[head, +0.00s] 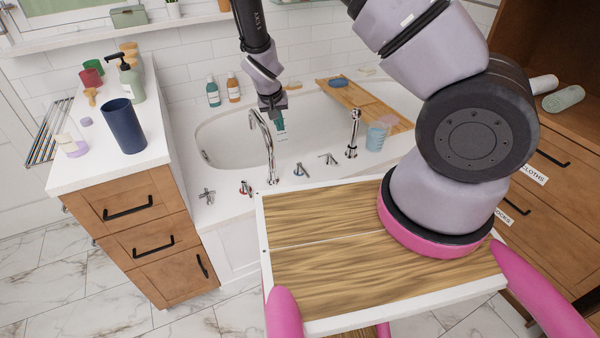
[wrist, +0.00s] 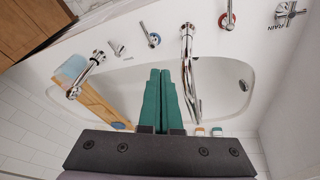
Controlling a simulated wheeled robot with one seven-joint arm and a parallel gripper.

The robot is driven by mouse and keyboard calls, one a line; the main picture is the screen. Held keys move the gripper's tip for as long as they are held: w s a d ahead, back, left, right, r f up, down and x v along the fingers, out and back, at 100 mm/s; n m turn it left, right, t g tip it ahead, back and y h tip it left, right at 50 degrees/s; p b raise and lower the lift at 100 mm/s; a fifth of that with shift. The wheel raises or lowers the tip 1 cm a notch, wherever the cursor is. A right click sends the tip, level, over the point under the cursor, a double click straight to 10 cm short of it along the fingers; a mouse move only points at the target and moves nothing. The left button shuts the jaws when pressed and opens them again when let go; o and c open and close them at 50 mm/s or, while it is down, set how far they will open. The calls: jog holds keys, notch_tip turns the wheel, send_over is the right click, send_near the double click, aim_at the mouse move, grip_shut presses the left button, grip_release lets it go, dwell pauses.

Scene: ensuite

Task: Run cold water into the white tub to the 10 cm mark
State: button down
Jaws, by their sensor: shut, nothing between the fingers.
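The white tub (head: 225,135) lies beyond its white deck in the head view. No water and no depth mark can be made out in it. A tall curved chrome spout (head: 268,150) stands on the deck and reaches over the tub. A blue-marked tap (head: 300,170) is right of the spout and a red-marked tap (head: 245,188) is left of it. My gripper (head: 281,134) hangs over the tub, just right of the spout. In the wrist view its teal fingers (wrist: 166,72) are shut and empty, beside the spout (wrist: 188,60) and apart from the blue-marked tap (wrist: 152,40).
A cross handle (head: 207,196), a lever (head: 328,158) and a hand shower (head: 353,135) also stand on the deck. A wooden board (head: 360,100) spans the tub. Two bottles (head: 213,92) stand on the far rim. A cabinet with a dark blue cup (head: 122,125) is left.

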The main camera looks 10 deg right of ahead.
jog(key=w+d+f+n, duration=0.1)
jog(key=f, duration=0.7)
jog(key=w+d+f+n+t+h, duration=0.1)
jog(key=f, duration=0.7)
jog(key=w+d+f+n+t, duration=0.1)
jog(key=f, duration=0.8)
jog(key=shift+w+d+n+h, duration=0.1)
jog(key=shift+d+n+h, duration=0.2)
jog(key=shift+d+h, duration=0.1)
jog(key=shift+w+d+f, duration=0.15)
jog(key=shift+w+d, duration=0.05)
jog(key=shift+d, duration=0.4)
jog(key=shift+w+d+f, duration=0.1)
jog(key=shift+w+d, duration=0.05)
jog(key=shift+d, duration=0.4)
jog(key=shift+w+d+f, duration=0.1)
jog(key=shift+w+d, duration=0.05)
jog(key=shift+d, duration=0.5)
